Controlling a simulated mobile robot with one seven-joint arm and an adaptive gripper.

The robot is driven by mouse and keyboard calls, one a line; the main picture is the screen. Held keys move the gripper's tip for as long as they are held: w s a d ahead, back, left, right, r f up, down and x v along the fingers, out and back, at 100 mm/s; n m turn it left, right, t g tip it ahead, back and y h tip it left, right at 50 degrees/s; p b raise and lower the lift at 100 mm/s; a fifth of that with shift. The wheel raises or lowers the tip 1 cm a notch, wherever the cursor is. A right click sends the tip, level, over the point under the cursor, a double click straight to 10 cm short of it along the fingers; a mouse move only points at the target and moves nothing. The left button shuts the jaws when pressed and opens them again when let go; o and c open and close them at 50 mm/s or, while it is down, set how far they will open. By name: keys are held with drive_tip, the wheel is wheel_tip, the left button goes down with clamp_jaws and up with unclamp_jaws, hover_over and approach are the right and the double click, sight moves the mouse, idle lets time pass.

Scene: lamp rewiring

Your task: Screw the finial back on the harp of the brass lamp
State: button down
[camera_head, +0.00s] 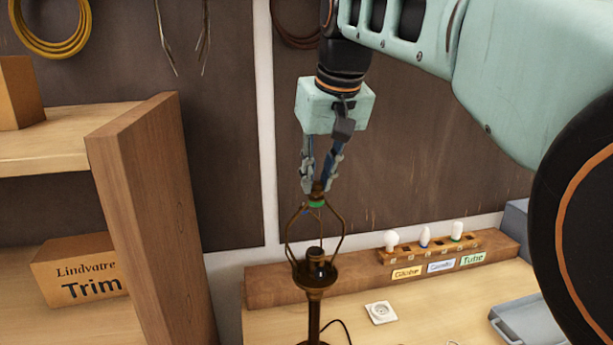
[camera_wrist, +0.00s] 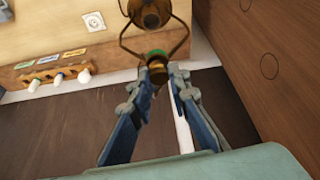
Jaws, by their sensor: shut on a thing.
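The brass lamp (camera_head: 314,305) stands upright on the workbench, with its harp (camera_head: 342,234) rising around the socket (camera_head: 315,256). A green piece (camera_head: 317,204) sits at the top of the harp. My gripper (camera_head: 316,187) points down right above the harp top. Its fingers are shut on the small dark brass finial, which is mostly hidden between them in the head view. In the wrist view the finial (camera_wrist: 157,72) shows between my fingertips, close against the green piece (camera_wrist: 156,53) and the harp (camera_wrist: 183,42). I cannot tell whether its thread is engaged.
A bulb rack (camera_head: 430,248) with several bulbs and labels stands on the ledge at right. A wall outlet (camera_head: 381,312) lies on the bench, and a grey tray (camera_head: 525,322) is at far right. A wooden shelf upright (camera_head: 150,220) and a Trim box (camera_head: 80,275) are at left.

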drive_tip(key=shift+a+m+h+p, duration=0.15)
drive_tip(key=shift+m+h, duration=0.4)
drive_tip(key=shift+m, duration=0.8)
drive_tip(key=shift+d+m+h+p, duration=0.1)
drive_tip(key=shift+m+h+p, duration=0.3)
drive_tip(key=shift+m, duration=0.95)
drive_tip(key=c, duration=1.7)
unclamp_jaws()
drive_tip(key=shift+c, duration=0.2)
